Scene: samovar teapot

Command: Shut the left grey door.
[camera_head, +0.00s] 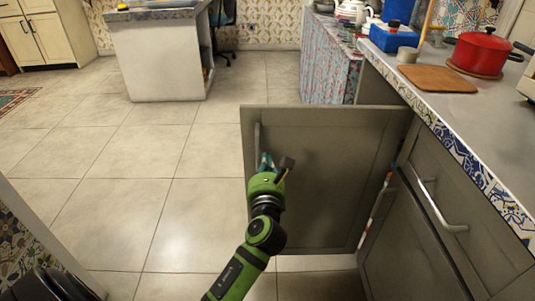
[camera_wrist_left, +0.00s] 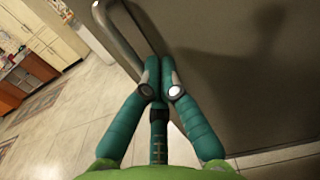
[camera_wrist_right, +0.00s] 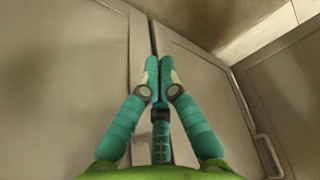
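The left grey door (camera_head: 325,185) stands swung wide open, out from the counter and across the floor. Its bar handle (camera_head: 257,138) is near its free edge. My left gripper (camera_head: 266,162) is at the door's face, close to the handle. In the left wrist view its fingers (camera_wrist_left: 158,65) are together with nothing seen between them, beside the lower end of the handle (camera_wrist_left: 122,38); I cannot tell whether they touch. My right gripper (camera_wrist_right: 159,65) shows only in its wrist view, fingers together and empty, in front of grey cabinet panels (camera_wrist_right: 75,80).
The counter (camera_head: 490,115) on the right holds a red pot (camera_head: 480,53) and a wooden board (camera_head: 437,78). Grey fronts with a handle (camera_head: 435,205) lie below it. The tiled floor (camera_head: 130,180) left of the door is clear. A white island (camera_head: 155,60) stands farther back.

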